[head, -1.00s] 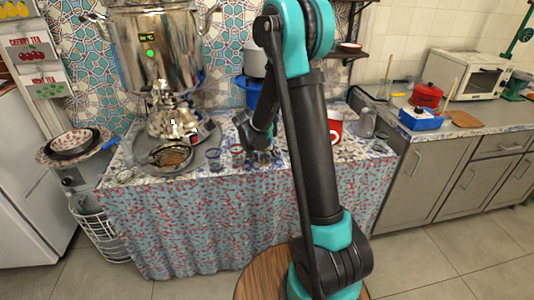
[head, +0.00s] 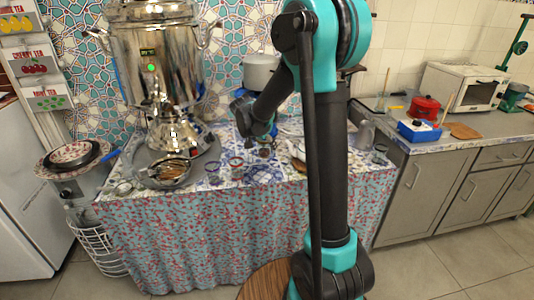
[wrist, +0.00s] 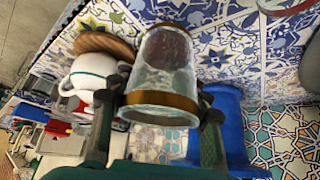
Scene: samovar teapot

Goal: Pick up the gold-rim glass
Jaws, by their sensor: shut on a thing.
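The gold-rim glass (wrist: 168,68) is clear, with a broad gold band around its mouth. In the wrist view it stands between the two fingers of my gripper (wrist: 160,117), which are shut on it near the rim. In the head view my gripper (head: 262,146) is over the patterned tabletop, right of the small glasses. The glass is too small and dark there to make out clearly. The wrist view shows the blue-and-white tiled top beyond the glass base, and the base looks apart from it.
A blue-rim glass (head: 213,172) and a red-rim glass (head: 237,168) stand left of my gripper. The large samovar (head: 158,62) and a strainer bowl (head: 172,171) are further left. A white cup (wrist: 92,76), a wooden piece (wrist: 104,44) and a blue object (wrist: 230,125) lie close around the held glass.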

